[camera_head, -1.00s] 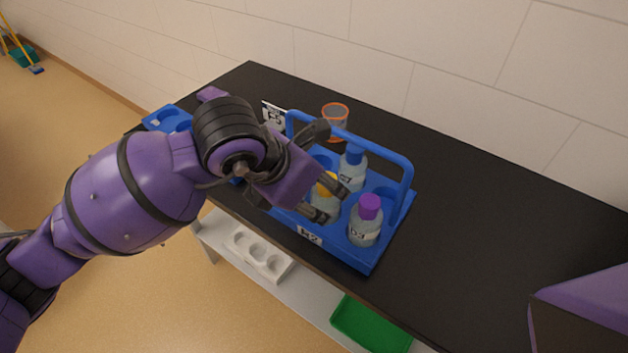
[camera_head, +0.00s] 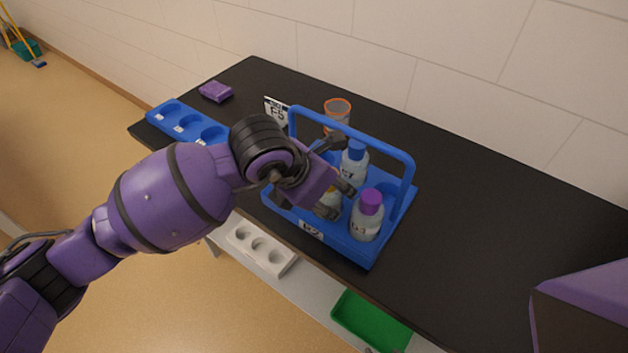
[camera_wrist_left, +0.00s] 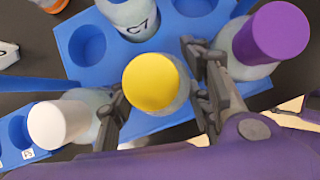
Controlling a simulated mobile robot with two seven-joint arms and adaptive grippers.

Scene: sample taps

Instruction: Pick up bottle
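A bottle with a yellow cap (camera_wrist_left: 151,82) stands in the blue carrier (camera_head: 362,250). In the head view my left gripper mostly hides it. My left gripper (camera_wrist_left: 158,98) is over the carrier, with one finger on each side of this bottle; I cannot tell whether they touch it. A bottle with a purple cap (camera_head: 370,205) and one with a blue cap labelled C7 (camera_head: 354,165) stand in the same carrier. A white-capped bottle (camera_wrist_left: 60,125) is left of the fingers in the wrist view and hidden in the head view.
The carrier's tall handle (camera_head: 355,134) arches over the bottles. An orange-rimmed cup (camera_head: 337,112) and a label card (camera_head: 276,113) stand behind. A blue tray (camera_head: 175,120) and a purple block (camera_head: 216,91) lie left. The black table (camera_head: 500,220) is clear at right.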

